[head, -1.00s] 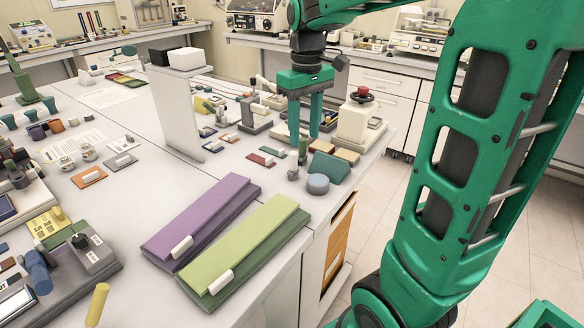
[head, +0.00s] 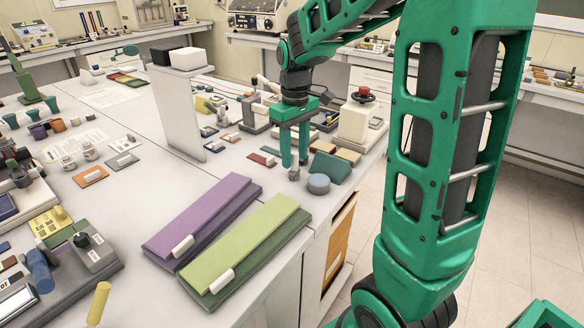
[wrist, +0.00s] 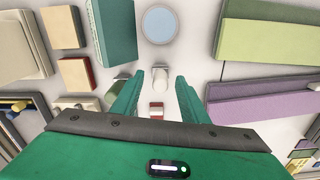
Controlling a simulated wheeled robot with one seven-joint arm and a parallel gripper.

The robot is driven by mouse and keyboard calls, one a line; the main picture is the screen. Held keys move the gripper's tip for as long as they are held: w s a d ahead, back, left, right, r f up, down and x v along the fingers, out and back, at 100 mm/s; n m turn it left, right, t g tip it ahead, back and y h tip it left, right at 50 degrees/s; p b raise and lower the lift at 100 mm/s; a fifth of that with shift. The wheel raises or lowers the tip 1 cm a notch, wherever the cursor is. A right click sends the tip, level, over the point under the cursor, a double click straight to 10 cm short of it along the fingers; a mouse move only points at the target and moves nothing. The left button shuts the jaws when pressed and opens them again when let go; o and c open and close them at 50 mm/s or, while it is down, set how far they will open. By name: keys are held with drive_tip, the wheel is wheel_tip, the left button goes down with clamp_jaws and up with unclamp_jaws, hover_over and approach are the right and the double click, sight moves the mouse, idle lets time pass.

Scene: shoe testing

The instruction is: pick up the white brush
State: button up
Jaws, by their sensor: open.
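A small pale, whitish-grey upright piece (head: 294,173) stands on the white table just below my fingertips. It also shows in the wrist view as a short white piece (wrist: 160,74) between and just beyond the fingertips. I cannot tell for sure that it is the white brush; no bristles show. My gripper (head: 294,163) points down over it, with its two green fingers apart and nothing held. In the wrist view the open fingers (wrist: 160,84) lie on either side of the piece's line.
A round blue-grey disc (head: 319,184) and a teal block (head: 330,167) stand close on the right. Long purple (head: 203,220) and green (head: 246,250) boxes lie in front. A white upright panel (head: 182,112) stands left. The table's right edge is near.

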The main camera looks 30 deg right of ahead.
drive_tip(key=shift+f, duration=0.95)
clamp_jaws()
drive_tip(key=shift+r, duration=0.1)
